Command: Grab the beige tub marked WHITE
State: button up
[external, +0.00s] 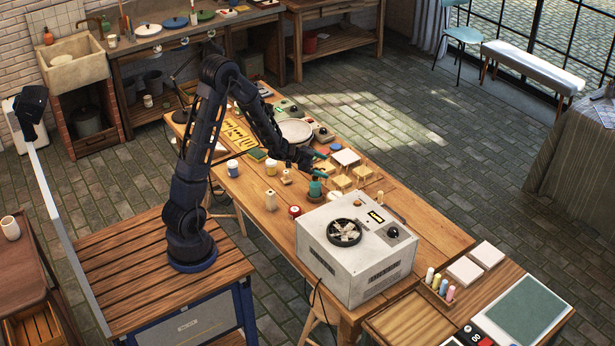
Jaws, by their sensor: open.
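My gripper (320,164) is open, with its two teal fingertips apart and nothing visible between them. It is over the middle of the long wooden table, above and behind a teal jar (316,189). A small beige tub (271,201) stands upright near the table's front edge, to the lower left of my gripper. Its lettering is too small to read, so I cannot confirm that it is the one marked WHITE.
A red tub (295,212) stands between the beige tub and a large grey machine (357,248). Small wooden blocks (341,183) lie right of my gripper. A round pale plate (295,131) lies behind it. Bare wood (245,194) shows left of the beige tub.

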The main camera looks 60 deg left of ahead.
notch_tip(320, 180, down, 5)
jog(key=d+h, duration=0.2)
jog(key=h, duration=0.1)
send_near(334, 195)
jog(key=shift+m+g, duration=0.3)
jog(key=shift+m, duration=0.1)
jog(key=x, duration=0.5)
jog(key=shift+d+r, duration=0.1)
jog(key=shift+f, duration=0.25)
jog(key=shift+x, duration=3.7)
jog(key=shift+r, duration=0.15)
jog(key=shift+c, duration=0.4)
jog(key=c, duration=1.2)
jog(key=shift+c, duration=0.2)
jog(key=shift+r, duration=0.15)
